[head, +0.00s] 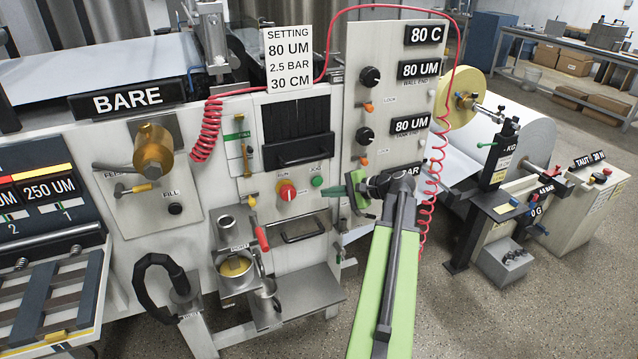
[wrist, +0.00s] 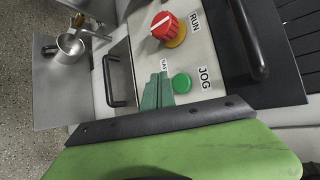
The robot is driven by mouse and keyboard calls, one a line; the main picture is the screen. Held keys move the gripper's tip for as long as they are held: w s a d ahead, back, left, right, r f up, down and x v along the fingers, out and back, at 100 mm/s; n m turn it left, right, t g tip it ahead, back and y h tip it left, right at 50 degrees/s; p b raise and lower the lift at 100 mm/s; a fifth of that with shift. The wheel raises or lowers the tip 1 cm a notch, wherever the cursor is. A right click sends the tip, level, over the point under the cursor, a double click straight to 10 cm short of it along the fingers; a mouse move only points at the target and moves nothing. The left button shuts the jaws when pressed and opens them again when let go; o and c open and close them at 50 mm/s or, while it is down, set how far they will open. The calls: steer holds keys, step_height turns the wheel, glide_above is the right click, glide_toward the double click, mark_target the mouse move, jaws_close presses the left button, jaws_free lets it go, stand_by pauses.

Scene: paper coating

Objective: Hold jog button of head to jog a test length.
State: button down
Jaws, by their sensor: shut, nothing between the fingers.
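The jog button (head: 317,181) is a round green button on the grey control panel, beside the red run knob (head: 287,191). In the wrist view the jog button (wrist: 181,84) has the label JOG on its right, and the red run knob (wrist: 165,27) is above it. My gripper (head: 333,190) is just right of and slightly below the button in the head view, pointing left at the panel. In the wrist view my gripper's green fingers (wrist: 157,90) are shut and empty, just left of the button. They partly cover a small label. I cannot tell any contact; the button's face shows.
A dark panel handle (head: 303,233) sits below the buttons, and another black handle (head: 303,152) above. A red coiled hose (head: 437,150) hangs close to my arm on the right. A cup with yellow liquid (head: 235,267) stands at lower left.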

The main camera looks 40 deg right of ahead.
mark_target(315, 185)
steer(key=shift+w+d, duration=0.25)
steer(key=shift+w, duration=0.4)
steer(key=shift+w+d, duration=0.25)
steer(key=shift+w, duration=0.35)
stand_by(1.0)
steer(key=shift+w+d, duration=0.15)
steer(key=shift+w, duration=0.2)
steer(key=shift+w+d, duration=0.2)
steer(key=shift+w, duration=0.3)
stand_by(0.6)
stand_by(4.0)
steer(key=shift+s+a, duration=0.35)
steer(key=shift+s, duration=0.55)
